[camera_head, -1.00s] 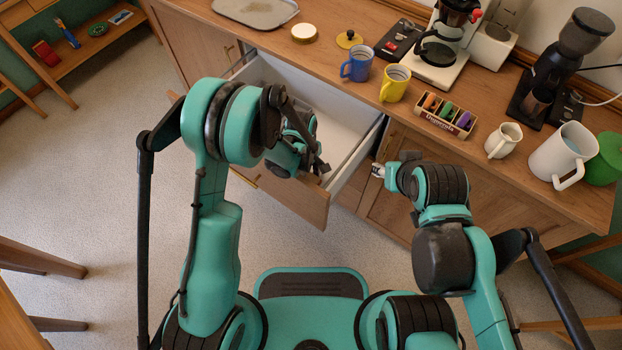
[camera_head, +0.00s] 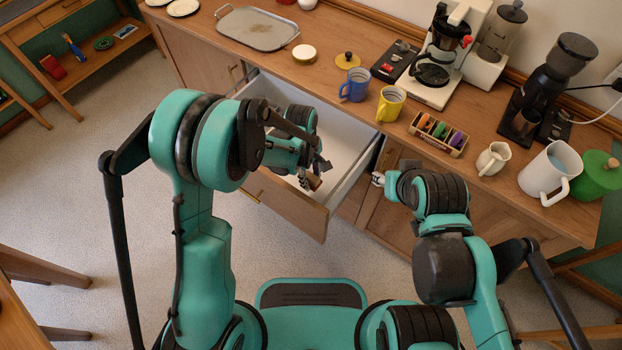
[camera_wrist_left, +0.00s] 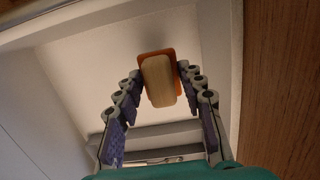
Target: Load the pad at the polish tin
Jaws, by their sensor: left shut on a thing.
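My left gripper (camera_head: 312,178) is over the open drawer (camera_head: 345,150), near its front. In the left wrist view, the left gripper (camera_wrist_left: 158,82) is shut on a block-shaped pad (camera_wrist_left: 160,82) with a cream face and an orange back. The pad sits between the fingertips, with the pale drawer floor (camera_wrist_left: 85,60) behind it. A small round tin with a pale lid (camera_head: 304,52) stands on the counter behind the drawer; I cannot tell whether it is the polish tin. My right gripper (camera_head: 378,178) is beside the drawer's right side; its fingers are too small to read.
Bare counter lies around the round tin.

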